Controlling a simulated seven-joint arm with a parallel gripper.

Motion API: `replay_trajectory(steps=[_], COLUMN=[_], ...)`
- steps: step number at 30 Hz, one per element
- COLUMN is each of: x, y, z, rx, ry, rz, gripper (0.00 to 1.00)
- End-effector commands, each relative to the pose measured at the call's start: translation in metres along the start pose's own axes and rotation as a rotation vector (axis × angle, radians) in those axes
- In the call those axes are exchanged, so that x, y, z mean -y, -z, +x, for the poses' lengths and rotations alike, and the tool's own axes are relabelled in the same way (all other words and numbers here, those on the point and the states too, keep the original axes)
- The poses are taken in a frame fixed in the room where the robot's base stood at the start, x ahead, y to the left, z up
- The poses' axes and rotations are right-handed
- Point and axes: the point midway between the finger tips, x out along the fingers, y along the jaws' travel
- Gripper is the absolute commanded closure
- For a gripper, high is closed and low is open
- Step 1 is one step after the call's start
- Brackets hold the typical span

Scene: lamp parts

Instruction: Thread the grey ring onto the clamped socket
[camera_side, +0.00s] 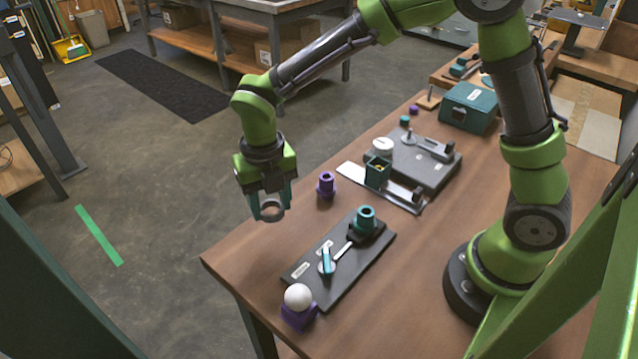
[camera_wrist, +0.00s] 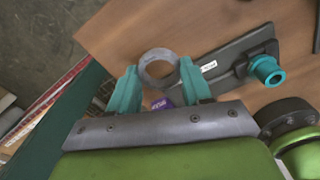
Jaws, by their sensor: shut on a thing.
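My gripper (camera_side: 270,208) is shut on the grey ring (camera_side: 262,217), which sits between its teal fingertips in the air past the table's far-left edge. In the wrist view, the ring (camera_wrist: 158,52) shows its open hole between the two fingers (camera_wrist: 158,88). The teal socket (camera_side: 365,217) stands upright in the clamp on a dark base plate (camera_side: 345,273), to the right of the gripper. The socket also shows in the wrist view (camera_wrist: 266,70), right of the ring and apart from it.
A purple collar (camera_side: 326,188) stands between the gripper and a grey fixture (camera_side: 425,170). A white ball (camera_side: 298,296) rests on a purple holder at the front. A teal case (camera_side: 468,108) stands farther back.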

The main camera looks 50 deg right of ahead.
Motion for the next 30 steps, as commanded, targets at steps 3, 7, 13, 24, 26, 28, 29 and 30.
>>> replay_trajectory(steps=[3, 7, 13, 24, 26, 28, 29, 30], x=[0.007, 0.042, 0.113, 0.169, 0.169, 0.169, 0.169, 0.169], y=[-0.006, -0.004, 0.019, 0.061, 0.062, 0.061, 0.061, 0.061], z=[-0.024, -0.046, -0.062, -0.045, -0.042, -0.038, -0.035, -0.032], rx=[0.006, 0.006, 0.004, -0.002, -0.001, -0.001, -0.001, -0.002], ry=[-0.003, -0.002, -0.003, 0.0, -0.001, 0.001, 0.001, 0.002], rz=[0.02, 0.093, 0.283, 0.492, 0.497, 0.499, 0.498, 0.497], gripper=[0.8, 0.8, 0.8, 0.8, 0.8, 0.8, 0.8, 0.8])
